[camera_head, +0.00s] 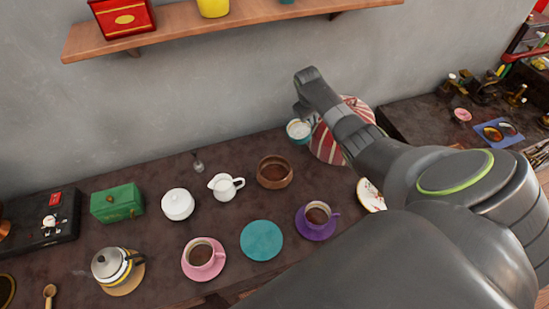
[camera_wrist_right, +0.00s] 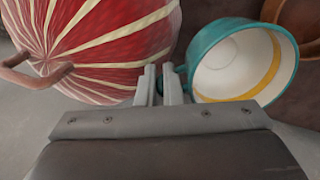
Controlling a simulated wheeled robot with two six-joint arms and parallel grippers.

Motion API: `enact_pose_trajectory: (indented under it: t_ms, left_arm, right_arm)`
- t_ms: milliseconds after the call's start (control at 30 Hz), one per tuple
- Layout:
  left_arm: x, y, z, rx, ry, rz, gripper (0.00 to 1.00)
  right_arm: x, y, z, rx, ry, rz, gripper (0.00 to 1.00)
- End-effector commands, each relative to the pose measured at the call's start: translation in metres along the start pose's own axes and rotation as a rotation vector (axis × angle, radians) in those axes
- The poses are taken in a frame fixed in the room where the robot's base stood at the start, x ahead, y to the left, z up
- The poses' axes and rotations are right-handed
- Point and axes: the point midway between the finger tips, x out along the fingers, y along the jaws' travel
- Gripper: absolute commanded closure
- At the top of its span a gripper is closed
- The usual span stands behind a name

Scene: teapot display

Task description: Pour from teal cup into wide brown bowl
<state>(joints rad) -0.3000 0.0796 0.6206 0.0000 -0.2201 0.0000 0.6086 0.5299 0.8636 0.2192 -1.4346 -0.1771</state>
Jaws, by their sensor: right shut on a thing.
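The teal cup (camera_head: 293,138) is at the back of the counter, left of a red-and-white striped thing. In the right wrist view the teal cup (camera_wrist_right: 193,62) shows a pale interior with a yellow band; I cannot tell what it holds. My right gripper (camera_head: 304,113) is shut on the cup's handle; its two fingers (camera_wrist_right: 166,82) show close together there. I cannot tell whether the cup is clear of the counter. The wide brown bowl (camera_head: 274,184) stands left of and nearer than the cup, with brown inside. A brown rim (camera_wrist_right: 300,22) shows at the wrist view's upper right. My left gripper is out of view.
The striped thing (camera_head: 329,146) stands close beside the cup. A white creamer (camera_head: 223,188) and white sugar pot (camera_head: 178,205) stand left of the bowl. A bare teal saucer (camera_head: 262,241), purple saucer (camera_head: 316,234) with cup and pink cup (camera_head: 202,257) are in front. A shelf (camera_head: 200,28) hangs above.

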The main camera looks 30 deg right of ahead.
Motion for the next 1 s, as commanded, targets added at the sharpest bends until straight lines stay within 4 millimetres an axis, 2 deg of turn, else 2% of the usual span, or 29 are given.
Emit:
enact_pose_trajectory:
  t_ms: [400, 1000]
  left_arm:
    - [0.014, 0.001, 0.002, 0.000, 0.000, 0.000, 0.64]
    - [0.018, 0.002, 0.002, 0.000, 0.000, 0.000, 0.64]
  right_arm:
    - [-0.015, 0.027, -0.006, 0.003, -0.043, -0.217, 1.00]
    - [-0.024, 0.033, -0.007, 0.000, -0.055, -0.280, 1.00]
